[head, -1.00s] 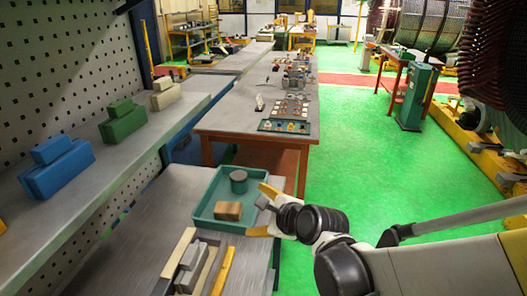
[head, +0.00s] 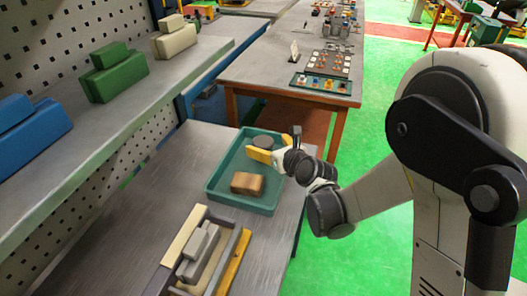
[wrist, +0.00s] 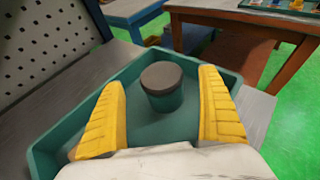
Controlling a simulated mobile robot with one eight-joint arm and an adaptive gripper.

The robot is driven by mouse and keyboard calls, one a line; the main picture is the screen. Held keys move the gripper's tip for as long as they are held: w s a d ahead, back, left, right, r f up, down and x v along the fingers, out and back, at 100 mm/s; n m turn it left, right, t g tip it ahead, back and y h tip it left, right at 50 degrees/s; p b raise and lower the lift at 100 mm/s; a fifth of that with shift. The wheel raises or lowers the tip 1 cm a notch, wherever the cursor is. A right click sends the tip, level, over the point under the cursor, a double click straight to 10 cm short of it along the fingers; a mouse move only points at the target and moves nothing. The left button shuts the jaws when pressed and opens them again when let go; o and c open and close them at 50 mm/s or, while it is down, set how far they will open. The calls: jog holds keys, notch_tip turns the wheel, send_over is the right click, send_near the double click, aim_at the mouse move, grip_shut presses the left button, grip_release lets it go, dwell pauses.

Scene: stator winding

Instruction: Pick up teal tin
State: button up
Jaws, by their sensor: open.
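The teal tin (wrist: 164,99) is a short round can with a dark grey lid. It stands upright in the teal tray (wrist: 45,155). In the head view only the tin's lid (head: 263,143) shows clearly, near the tray's far right corner, and my gripper hides part of its body. My gripper (wrist: 164,85) is open, with one yellow finger on each side of the tin in the wrist view. The gripper also shows in the head view (head: 262,153), reaching over the tray's right wall.
A brown block (head: 247,183) lies in the tray's near part. A wooden holder with grey blocks (head: 200,256) stands nearer on the same bench. A shelf (head: 150,99) with coloured blocks runs along the left. Another table (head: 245,70) stands beyond.

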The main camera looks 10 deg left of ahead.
aim_at(263, 141)
jog(key=b+x, duration=0.1)
jog(key=x, duration=0.3)
jog(key=shift+w, duration=0.1)
jog(key=shift+c, duration=0.4)
jog(key=c, duration=1.4)
jog(key=shift+r, duration=0.1)
jog(key=shift+c, duration=0.2)
